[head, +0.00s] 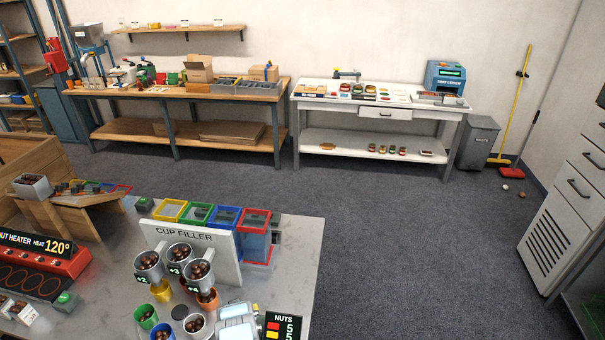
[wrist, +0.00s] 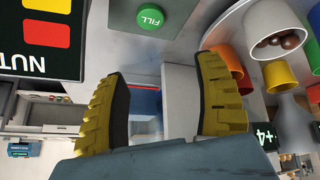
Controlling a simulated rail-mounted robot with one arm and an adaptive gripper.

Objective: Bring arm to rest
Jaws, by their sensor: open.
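My gripper (wrist: 166,95) shows in the wrist view with its two yellow ribbed fingers spread apart. Nothing is held between them; a grey surface and a blue and red strip show behind the gap. A green FILL button (wrist: 149,17) is beyond the fingertips. A white cup with chestnuts (wrist: 272,28), a yellow cup (wrist: 271,76) and an orange cup (wrist: 216,60) are on the right of that view, apart from the fingers.
The cup filler (head: 188,250) stands on the grey table (head: 300,245), with chestnut-filled hoppers (head: 180,257) and colored bins (head: 213,215). A NUTS display (head: 284,327) is at the front. A nut heater (head: 45,258) is at left. Open floor (head: 400,235) lies right of the table.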

